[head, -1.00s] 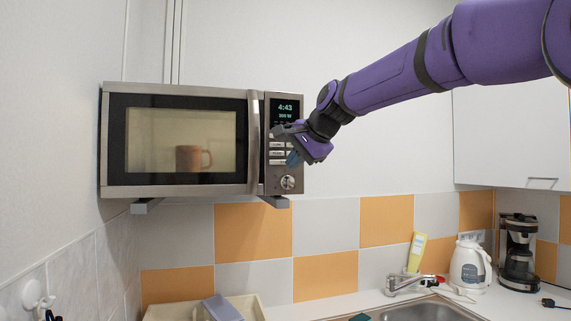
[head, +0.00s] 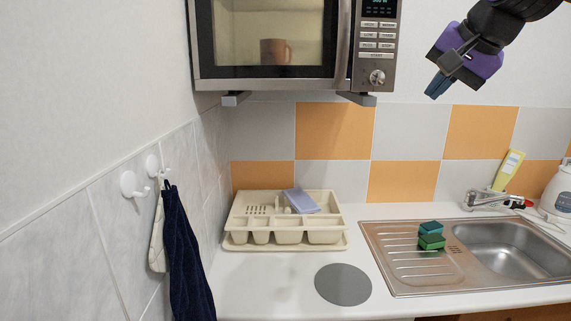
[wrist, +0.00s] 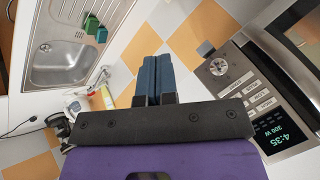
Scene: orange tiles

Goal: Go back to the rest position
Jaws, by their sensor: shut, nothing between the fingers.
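My gripper (head: 438,85) hangs at the upper right of the head view, to the right of the microwave and apart from it. Its blue fingers point down and to the left. In the wrist view the fingers (wrist: 152,72) lie together with nothing between them. The purple arm runs out of the head view at the top right.
A microwave (head: 343,85) with a brown mug (head: 275,52) behind its door hangs on the wall. Below are a beige cutlery tray (head: 290,246), a grey disc (head: 343,285), sponges (head: 431,236) and a sink (head: 510,247). A dark towel (head: 185,250) hangs left.

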